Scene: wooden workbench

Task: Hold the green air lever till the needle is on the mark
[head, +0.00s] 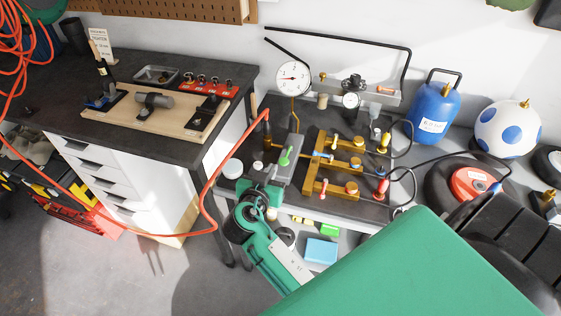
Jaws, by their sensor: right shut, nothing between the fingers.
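The green air lever (286,156) stands up from a grey block on the back bench, left of the brass manifold (317,165). The round white gauge (292,78) is behind it, with a red needle pointing left. The needle's mark is too small to make out. My right gripper (276,178) is shut and empty, at the near side of the grey block, just below the lever. Whether it touches the lever cannot be told. My left gripper is not in view.
A blue gas bottle (433,111), a white ball-shaped tank with blue spots (507,130) and tyres stand to the right. A red hose (211,207) hangs left of my right arm. A dark-topped workbench (60,90) with a fixture board stands at left.

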